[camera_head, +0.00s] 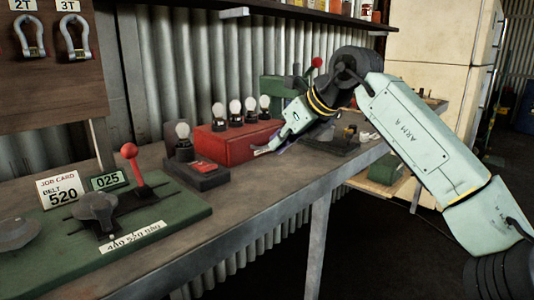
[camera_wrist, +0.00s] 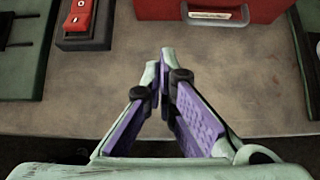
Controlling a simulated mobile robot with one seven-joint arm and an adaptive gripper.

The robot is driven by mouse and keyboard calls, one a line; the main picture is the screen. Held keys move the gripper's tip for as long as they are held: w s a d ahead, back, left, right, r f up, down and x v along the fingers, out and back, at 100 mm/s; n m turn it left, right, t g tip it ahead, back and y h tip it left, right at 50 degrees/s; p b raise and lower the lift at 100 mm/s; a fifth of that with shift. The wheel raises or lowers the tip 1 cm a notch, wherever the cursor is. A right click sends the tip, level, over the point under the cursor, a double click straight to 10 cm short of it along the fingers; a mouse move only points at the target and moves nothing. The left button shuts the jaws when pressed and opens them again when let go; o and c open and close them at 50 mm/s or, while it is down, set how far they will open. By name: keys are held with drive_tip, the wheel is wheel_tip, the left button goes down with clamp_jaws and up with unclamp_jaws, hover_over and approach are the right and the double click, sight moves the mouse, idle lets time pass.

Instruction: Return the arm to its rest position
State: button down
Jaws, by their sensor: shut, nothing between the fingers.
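My arm (camera_head: 415,132), pale green and marked ARM A, reaches in from the right side of the head view toward the workbench (camera_head: 262,206). My gripper (camera_head: 262,150) is over the bench, near the front of the red box with bulbs (camera_head: 232,139). In the wrist view my gripper (camera_wrist: 165,62) has its purple-padded fingers angled in, with the tips together and nothing between them. The bench top (camera_wrist: 230,88) lies below the fingers. The red box (camera_wrist: 255,8) is ahead of them, apart from the tips.
A small dark block with one bulb (camera_head: 196,172) and a red switch stands left of my gripper. A green board with a red-knobbed lever (camera_head: 130,152) and a job card (camera_head: 60,189) sits at the near left. A shelf (camera_head: 290,14) overhangs the back. Open floor lies right of the bench.

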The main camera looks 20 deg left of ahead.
drive_tip(key=shift+v, duration=0.8)
